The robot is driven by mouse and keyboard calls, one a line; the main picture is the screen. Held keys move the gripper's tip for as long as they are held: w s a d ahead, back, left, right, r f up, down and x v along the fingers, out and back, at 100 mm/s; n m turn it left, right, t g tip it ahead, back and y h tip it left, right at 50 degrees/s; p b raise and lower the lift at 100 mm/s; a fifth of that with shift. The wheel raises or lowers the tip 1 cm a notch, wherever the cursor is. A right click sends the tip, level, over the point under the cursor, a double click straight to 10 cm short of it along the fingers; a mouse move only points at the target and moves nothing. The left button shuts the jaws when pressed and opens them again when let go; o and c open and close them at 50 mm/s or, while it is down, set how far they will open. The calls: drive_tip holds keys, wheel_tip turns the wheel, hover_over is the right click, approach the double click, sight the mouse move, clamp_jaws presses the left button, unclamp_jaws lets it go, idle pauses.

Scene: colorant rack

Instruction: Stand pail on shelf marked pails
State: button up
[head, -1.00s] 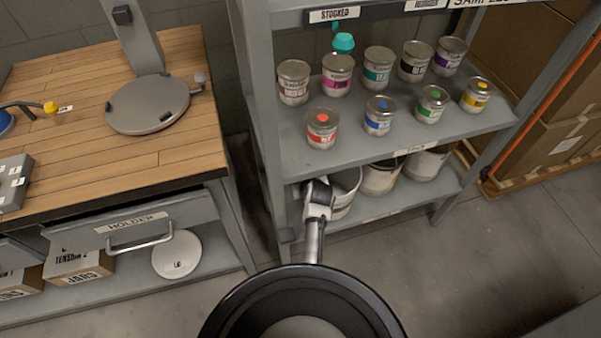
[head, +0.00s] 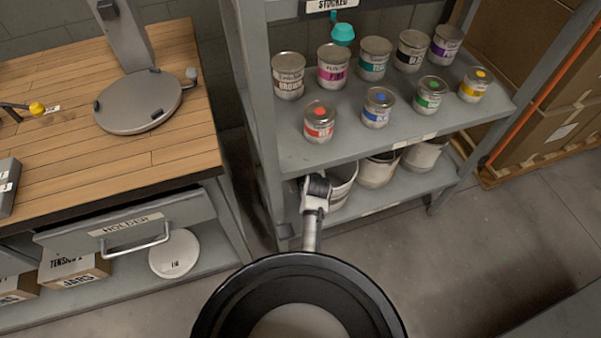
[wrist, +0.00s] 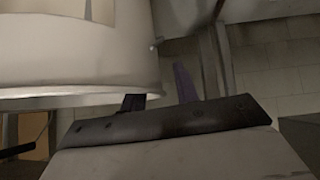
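A pale pail (head: 342,184) stands or hangs at the left end of the rack's lower shelf (head: 400,187). The arm partly hides it, and I cannot tell if its base touches the shelf. My gripper is hidden in the head view behind my wrist. In the wrist view my gripper (wrist: 160,92) has its two dark fingers apart, with the edge of the white pail (wrist: 75,45) near the left finger. A clear gap shows beside the right finger. A small label on the lower shelf's front edge is too small to read.
Two more pails, a middle one (head: 378,170) and a right one (head: 425,154), stand on the same shelf. Several paint cans, including a red one (head: 319,122), fill the shelf above. A rack post (head: 262,150) is close on the left. A workbench (head: 165,150) stands further left.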

drive_tip(key=shift+r, duration=0.3)
drive_tip(key=shift+s+r, duration=0.1)
drive_tip(key=shift+s, duration=0.15)
drive_tip(key=v, duration=1.1)
drive_tip(key=shift+s+d+r, duration=0.1)
drive_tip(key=shift+s, duration=0.05)
